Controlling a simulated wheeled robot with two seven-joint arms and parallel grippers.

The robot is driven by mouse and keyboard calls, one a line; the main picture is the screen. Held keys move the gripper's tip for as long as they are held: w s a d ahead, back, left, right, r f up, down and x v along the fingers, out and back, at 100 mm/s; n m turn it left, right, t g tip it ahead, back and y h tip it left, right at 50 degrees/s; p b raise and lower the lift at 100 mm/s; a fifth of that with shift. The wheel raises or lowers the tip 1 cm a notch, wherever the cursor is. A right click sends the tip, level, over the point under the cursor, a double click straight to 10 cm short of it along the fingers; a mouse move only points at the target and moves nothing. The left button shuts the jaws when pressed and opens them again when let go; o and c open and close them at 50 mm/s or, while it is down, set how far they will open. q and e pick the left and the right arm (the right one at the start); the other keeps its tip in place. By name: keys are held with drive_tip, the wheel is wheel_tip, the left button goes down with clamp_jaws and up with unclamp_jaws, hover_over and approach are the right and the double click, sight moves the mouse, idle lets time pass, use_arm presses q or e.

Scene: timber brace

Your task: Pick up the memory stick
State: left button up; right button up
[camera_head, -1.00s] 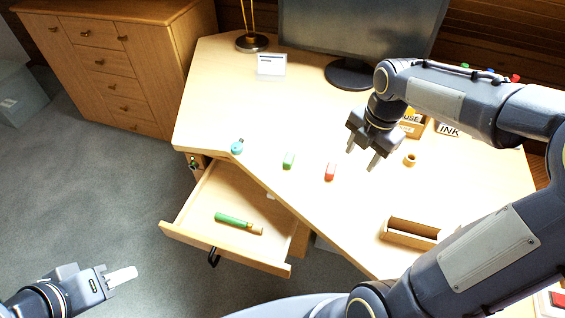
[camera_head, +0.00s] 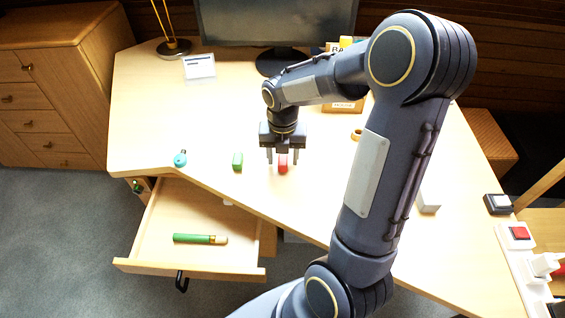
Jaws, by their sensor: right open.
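A small red block-like item (camera_head: 283,168), which may be the memory stick, lies on the desk. My right gripper (camera_head: 283,158) is open, pointing down, with its fingers to the left and right of the red item. Its body hides the item's far end, and I cannot tell whether the fingers touch it. A small green block (camera_head: 237,160) lies just left of it. My left gripper is out of view.
An open drawer (camera_head: 150,248) below the desk holds a green stick (camera_head: 195,239) with a tan end. A monitor (camera_head: 275,20), a lamp (camera_head: 173,46) and a card stand (camera_head: 199,67) are at the back. The desk's left middle is clear.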

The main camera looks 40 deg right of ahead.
clamp_jaws()
idle(0.3)
drive_tip(key=shift+r, duration=0.1)
